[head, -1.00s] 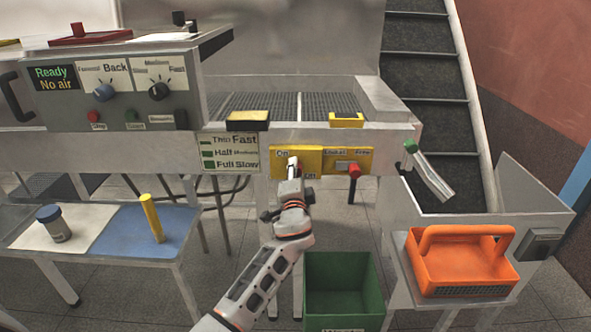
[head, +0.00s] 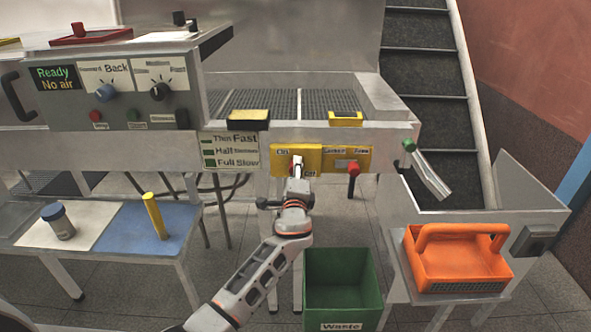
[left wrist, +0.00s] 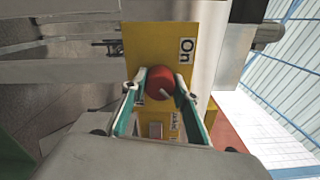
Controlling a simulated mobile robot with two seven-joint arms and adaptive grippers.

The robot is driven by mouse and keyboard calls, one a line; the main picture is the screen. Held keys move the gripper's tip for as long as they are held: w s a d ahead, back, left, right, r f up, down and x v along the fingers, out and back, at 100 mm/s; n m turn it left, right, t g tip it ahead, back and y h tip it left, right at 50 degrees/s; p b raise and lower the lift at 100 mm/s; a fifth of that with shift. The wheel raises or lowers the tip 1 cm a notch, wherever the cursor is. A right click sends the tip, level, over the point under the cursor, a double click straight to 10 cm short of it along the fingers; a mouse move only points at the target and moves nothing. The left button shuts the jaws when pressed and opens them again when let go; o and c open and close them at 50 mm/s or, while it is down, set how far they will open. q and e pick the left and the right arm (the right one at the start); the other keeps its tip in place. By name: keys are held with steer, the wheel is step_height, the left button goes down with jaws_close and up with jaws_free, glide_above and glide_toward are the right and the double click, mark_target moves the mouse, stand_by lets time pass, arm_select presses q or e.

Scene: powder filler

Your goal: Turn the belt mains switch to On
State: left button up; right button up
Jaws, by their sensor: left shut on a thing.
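The belt mains switch is a red round knob (left wrist: 159,83) on a yellow plate (head: 312,154) on the machine's front edge. In the left wrist view, an "On" label (left wrist: 186,50) stands beside the knob, up and to the right. My left gripper (head: 297,166) reaches up to the plate, and its two fingers (left wrist: 158,88) are shut on the knob, one on each side. In the head view the gripper hides most of this knob. The knob's exact pointing direction is hard to tell. My right gripper is in neither current view.
A second red knob (head: 353,168) sits close by on the plate's right part. A green waste bin (head: 343,286) stands below. An orange basket (head: 458,263) is at the right. A green-tipped lever (head: 409,146) sticks out right of the plate.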

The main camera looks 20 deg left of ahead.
arm_select(q)
steer(key=shift+c, duration=0.2)
steer(key=o, duration=1.1)
steer(key=v, duration=1.2)
